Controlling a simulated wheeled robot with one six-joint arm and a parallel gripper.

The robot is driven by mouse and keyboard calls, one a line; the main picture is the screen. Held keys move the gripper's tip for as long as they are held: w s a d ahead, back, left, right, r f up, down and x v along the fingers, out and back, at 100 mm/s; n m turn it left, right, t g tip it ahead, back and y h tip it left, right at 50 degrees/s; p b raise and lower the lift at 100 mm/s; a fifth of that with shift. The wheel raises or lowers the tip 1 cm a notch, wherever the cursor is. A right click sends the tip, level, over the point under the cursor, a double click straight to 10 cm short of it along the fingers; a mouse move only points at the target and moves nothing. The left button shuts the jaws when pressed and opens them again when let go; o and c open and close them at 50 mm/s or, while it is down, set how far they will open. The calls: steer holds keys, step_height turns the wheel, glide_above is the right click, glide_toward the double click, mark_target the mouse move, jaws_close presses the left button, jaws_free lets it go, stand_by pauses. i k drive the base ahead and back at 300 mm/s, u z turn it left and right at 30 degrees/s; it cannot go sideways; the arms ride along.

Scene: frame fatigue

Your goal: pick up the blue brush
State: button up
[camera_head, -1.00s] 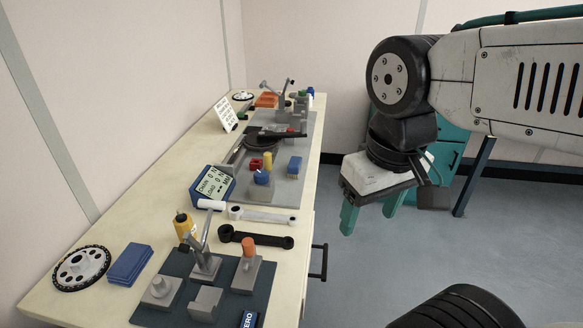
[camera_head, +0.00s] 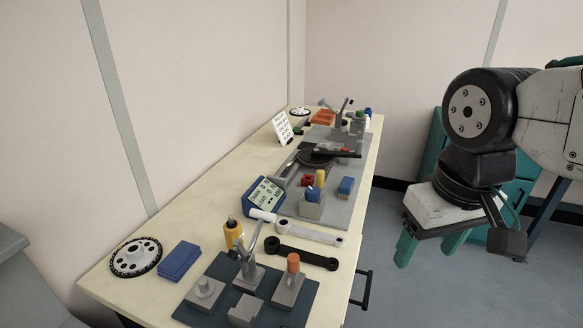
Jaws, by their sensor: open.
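A small blue block-shaped piece (camera_head: 346,186), which looks like the blue brush, lies on the right side of the grey mat (camera_head: 345,207) on the bench; it is too small for me to make out bristles. A larger flat blue block (camera_head: 179,262) lies near the bench's front left. I cannot tell for sure which one is the brush. My gripper (camera_head: 430,246) has teal fingers, is open and empty, and hangs over the floor to the right of the bench, apart from both blue pieces.
A teal cabinet stands behind my arm.

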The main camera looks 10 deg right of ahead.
mark_target(346, 187)
steer(key=z, duration=0.35)
steer(key=k, duration=0.95)
steer(key=z, duration=1.5)
steer(key=i, duration=1.8)
steer(key=u, duration=0.5)
steer(key=i, duration=0.85)
steer(key=u, duration=1.45)
steer(key=i, duration=0.65)
steer(key=u, duration=0.65)
